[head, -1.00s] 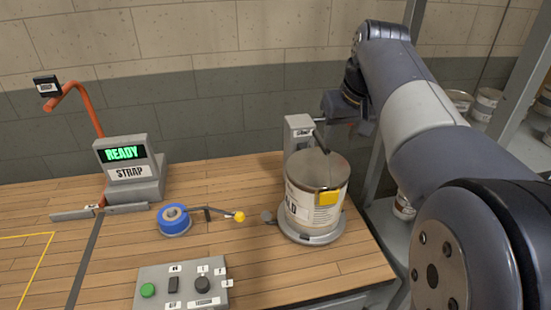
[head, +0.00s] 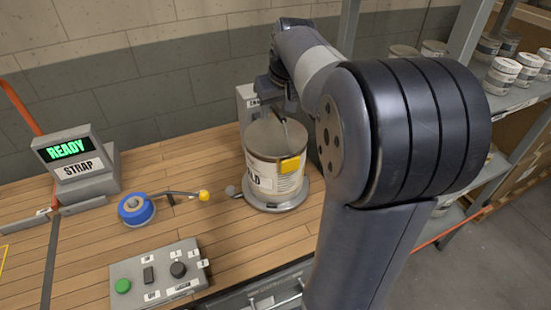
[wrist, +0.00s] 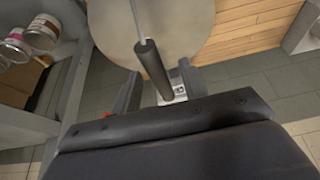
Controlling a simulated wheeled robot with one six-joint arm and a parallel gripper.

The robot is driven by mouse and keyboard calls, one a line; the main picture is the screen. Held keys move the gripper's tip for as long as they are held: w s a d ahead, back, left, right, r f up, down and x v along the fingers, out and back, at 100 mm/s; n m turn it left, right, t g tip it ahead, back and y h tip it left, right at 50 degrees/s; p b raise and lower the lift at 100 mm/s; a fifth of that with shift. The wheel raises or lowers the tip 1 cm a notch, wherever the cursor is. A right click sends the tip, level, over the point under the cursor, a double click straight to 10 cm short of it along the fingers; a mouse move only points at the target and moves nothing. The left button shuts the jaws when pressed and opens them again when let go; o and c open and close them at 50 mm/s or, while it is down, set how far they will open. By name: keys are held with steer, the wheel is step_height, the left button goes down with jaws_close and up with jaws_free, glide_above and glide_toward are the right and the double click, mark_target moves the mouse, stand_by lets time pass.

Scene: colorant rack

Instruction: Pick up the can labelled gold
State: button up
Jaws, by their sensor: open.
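A large metal can (head: 262,181) stands upright on a round grey base (head: 275,203) at the table's right end. Its pale label shows the letters "LD", the rest being turned away, and a yellow patch (head: 290,164). My gripper (head: 287,101) is at the can's top far edge, partly hidden by my arm. In the wrist view my open gripper (wrist: 158,82) has a finger on each side of the can's black handle grip (wrist: 152,64). The grip lies between the fingers, and I cannot tell whether either touches it. The can's round top (wrist: 190,25) is beyond them.
A blue tape roll (head: 136,208), a button box (head: 158,272) and a strap machine (head: 75,164) reading READY are on the wooden table (head: 215,225). A shelf (head: 520,98) with several small cans is at right, behind my arm. A wall is behind the table.

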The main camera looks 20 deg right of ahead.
steer(key=shift+w+f, duration=0.1)
steer(key=shift+f, duration=0.25)
jaws_close()
stand_by(0.5)
